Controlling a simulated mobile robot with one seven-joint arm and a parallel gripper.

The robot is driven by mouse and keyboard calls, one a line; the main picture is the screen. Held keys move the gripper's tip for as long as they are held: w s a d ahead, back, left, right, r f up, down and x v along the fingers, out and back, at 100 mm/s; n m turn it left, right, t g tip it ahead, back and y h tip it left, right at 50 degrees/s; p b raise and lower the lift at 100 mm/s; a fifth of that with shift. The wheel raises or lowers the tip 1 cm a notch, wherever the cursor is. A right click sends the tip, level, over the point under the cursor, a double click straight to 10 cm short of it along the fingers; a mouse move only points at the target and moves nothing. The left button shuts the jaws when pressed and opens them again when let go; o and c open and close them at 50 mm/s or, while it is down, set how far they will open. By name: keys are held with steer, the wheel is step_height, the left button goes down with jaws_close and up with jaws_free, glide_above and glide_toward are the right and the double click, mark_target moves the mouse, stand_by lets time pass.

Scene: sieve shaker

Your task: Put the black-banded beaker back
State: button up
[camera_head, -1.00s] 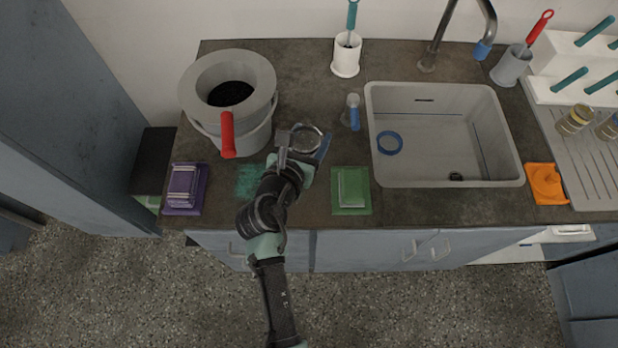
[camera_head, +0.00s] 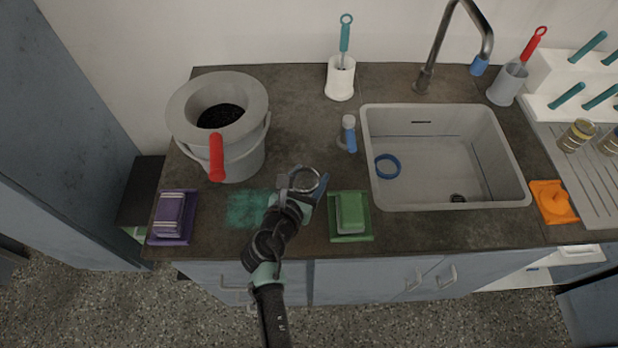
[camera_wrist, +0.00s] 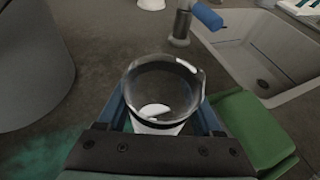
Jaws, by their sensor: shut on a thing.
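A clear glass beaker (camera_head: 305,170) with a black band is held by my gripper (camera_head: 303,184) above the counter, left of the green sponge. In the wrist view the beaker (camera_wrist: 165,92) shows its round open mouth, with the dark band below the rim. The blue fingers of my gripper (camera_wrist: 165,108) are shut on it from both sides. The beaker's lower part is hidden by my gripper, and I cannot tell its height above the counter.
A grey bucket (camera_head: 240,160) with a red-handled tool stands left. A purple sponge tray (camera_head: 172,217) and green sponge tray (camera_head: 350,216) lie near the front edge. A blue-handled item (camera_head: 349,134) stands by the sink (camera_head: 440,200). Banded beakers (camera_head: 577,136) stand on the right drainboard.

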steer(key=shift+f, duration=0.1)
steer(key=o, duration=1.5)
steer(key=shift+o, duration=0.2)
